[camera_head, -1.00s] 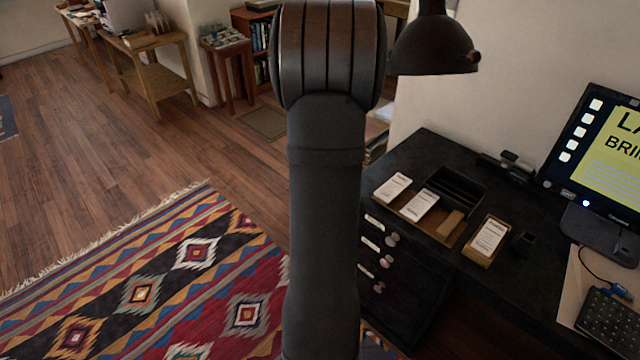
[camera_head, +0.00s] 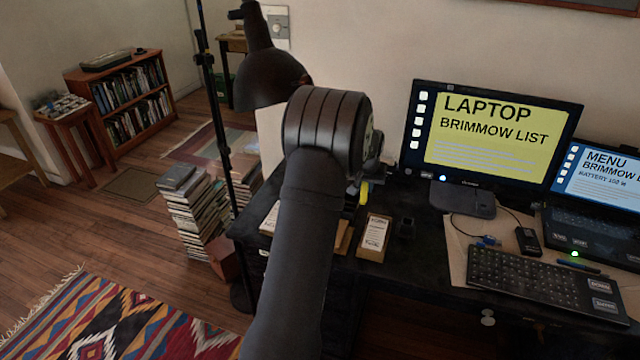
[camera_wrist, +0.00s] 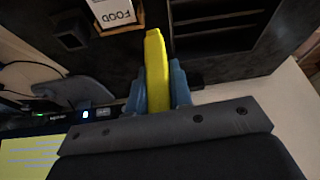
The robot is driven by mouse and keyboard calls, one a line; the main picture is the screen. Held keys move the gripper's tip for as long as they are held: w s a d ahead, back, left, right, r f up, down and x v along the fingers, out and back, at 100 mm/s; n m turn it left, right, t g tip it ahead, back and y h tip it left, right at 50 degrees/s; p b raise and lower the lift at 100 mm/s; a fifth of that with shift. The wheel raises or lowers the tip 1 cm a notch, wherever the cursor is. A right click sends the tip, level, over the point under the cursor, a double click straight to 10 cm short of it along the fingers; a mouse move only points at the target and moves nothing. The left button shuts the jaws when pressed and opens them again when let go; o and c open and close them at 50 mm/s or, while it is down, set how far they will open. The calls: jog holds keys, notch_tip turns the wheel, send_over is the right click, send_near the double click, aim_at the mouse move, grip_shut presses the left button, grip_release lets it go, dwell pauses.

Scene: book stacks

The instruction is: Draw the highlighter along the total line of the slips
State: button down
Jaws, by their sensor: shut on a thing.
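My gripper (camera_wrist: 158,80) has blue fingers shut on a yellow highlighter (camera_wrist: 156,52), whose tip points away from the wrist. The highlighter also shows in the head view (camera_head: 364,192), beside my arm and above the desk. A stack of white slips (camera_head: 375,233) sits in a wooden tray on the black desk. In the wrist view, a slip marked FOOD (camera_wrist: 112,11) lies at the top, left of the highlighter's tip and apart from it. More white slips (camera_head: 270,218) show left of my arm. My arm hides the slips between, and the total lines cannot be read.
A laptop screen (camera_head: 490,135), a keyboard (camera_head: 545,280) and a second screen (camera_head: 605,180) fill the desk's right side. A dark lamp (camera_head: 265,75) rises behind my arm. Book stacks (camera_head: 195,215) stand left of the desk.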

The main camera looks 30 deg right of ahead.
jog(key=s+d+f+m, duration=0.1)
jog(key=s+d+f, duration=0.1)
jog(key=s+d, duration=0.85)
jog(key=shift+x, duration=2.9)
jog(key=shift+s+f, duration=0.1)
jog(key=shift+f, duration=0.5)
notch_tip(320, 180, up, 7)
